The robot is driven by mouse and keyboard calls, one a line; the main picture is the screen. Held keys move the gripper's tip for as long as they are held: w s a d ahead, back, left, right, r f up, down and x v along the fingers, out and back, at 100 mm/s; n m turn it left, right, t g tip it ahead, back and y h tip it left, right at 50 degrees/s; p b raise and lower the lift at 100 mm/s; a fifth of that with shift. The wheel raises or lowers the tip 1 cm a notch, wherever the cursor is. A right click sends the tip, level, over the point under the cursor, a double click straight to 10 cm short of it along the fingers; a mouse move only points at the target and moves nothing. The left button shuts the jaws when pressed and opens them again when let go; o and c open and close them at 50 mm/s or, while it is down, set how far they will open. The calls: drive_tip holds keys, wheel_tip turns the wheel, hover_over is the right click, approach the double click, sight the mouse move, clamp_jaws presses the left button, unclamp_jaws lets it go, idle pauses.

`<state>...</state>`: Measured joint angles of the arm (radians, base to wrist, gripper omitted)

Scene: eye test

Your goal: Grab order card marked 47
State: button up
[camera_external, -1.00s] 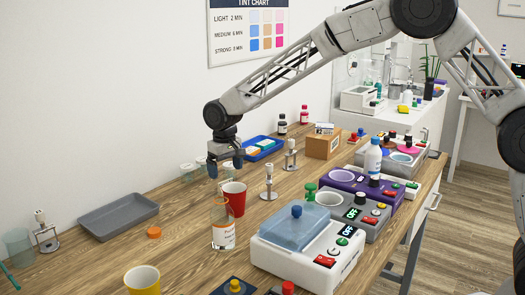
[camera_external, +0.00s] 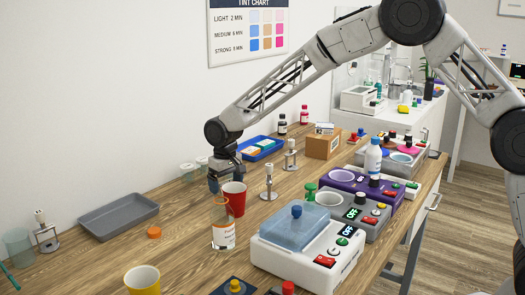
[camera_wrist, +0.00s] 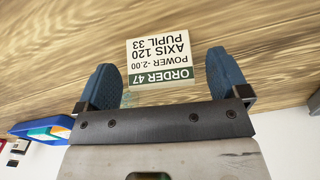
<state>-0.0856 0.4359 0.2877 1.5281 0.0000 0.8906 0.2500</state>
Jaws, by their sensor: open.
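The order card (camera_wrist: 160,62) is a small white card with a dark green band reading "ORDER 47". It shows upside down in the wrist view, against the wood table. Its lines read "POWER -2.00", "AXIS 120" and "PUPIL 33". My gripper (camera_wrist: 162,64) is open, with one blue finger on each side of the card in the picture. The fingers do not visibly touch it, and I cannot tell how far it is from the tips. In the external view my gripper (camera_external: 225,182) is low over the table, behind the red cup; the card cannot be made out there.
The red cup (camera_external: 234,197) and a clear orange-labelled container (camera_external: 223,234) stand close to my gripper. A metal post stand (camera_external: 269,187) is to the right. A blue tray (camera_external: 262,148) lies behind, and it also shows in the wrist view (camera_wrist: 34,127). A grey tray (camera_external: 118,215) lies left.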

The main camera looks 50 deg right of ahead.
sight(226, 181)
drive_tip(key=shift+c, duration=0.2)
idle(0.3)
drive_tip(key=c, duration=0.9)
drive_tip(key=shift+r, duration=0.15)
drive_tip(key=shift+c, duration=0.2)
drive_tip(key=shift+r, duration=4.9)
